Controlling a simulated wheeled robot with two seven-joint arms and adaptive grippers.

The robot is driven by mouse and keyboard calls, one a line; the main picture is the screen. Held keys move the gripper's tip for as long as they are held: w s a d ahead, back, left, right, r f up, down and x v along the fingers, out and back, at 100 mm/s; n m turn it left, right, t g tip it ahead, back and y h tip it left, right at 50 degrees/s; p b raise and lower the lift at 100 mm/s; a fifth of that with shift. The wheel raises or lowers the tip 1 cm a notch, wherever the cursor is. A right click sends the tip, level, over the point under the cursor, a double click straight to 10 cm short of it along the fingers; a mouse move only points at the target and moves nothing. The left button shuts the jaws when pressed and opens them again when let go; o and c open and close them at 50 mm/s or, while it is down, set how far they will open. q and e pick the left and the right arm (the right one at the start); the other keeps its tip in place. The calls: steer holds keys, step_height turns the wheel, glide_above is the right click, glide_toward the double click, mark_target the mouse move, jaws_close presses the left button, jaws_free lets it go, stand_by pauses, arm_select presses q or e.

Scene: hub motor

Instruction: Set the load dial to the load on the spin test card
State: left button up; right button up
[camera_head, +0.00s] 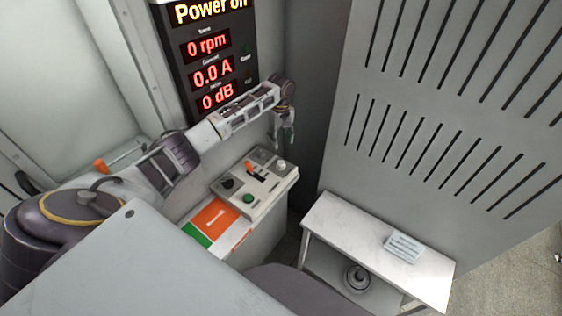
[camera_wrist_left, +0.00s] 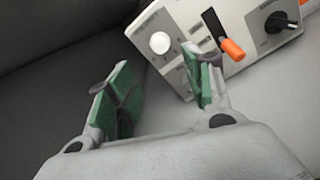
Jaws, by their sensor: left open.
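A light control box (camera_head: 262,205) carries a white round knob (camera_head: 281,164), an orange-tipped lever (camera_head: 250,168), a black knob (camera_head: 228,184) and a green button (camera_head: 248,198). Their labels are too small to read, so I cannot tell which is the load dial. My left gripper (camera_head: 285,132) is open and empty, above and beyond the white-knob end of the box. In the left wrist view, the white knob (camera_wrist_left: 160,43) shows past the open fingers, apart from them. A pale card (camera_head: 404,247) with unreadable text lies on a small white table (camera_head: 345,228).
A display (camera_head: 211,60) on the wall reads Power off, 0 rpm, 0.0 A and 0 dB. Orange (camera_head: 214,217) and green areas lie beside the box. A round metal part (camera_head: 357,278) sits under the white table. A slotted grey panel (camera_head: 440,100) stands to the right.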

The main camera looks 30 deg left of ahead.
mark_target(281, 162)
arm_select(q)
step_height(281, 162, down, 13)
steer(key=shift+f, duration=0.15)
stand_by(0.6)
steer(key=shift+c, duration=0.2)
steer(key=c, duration=1)
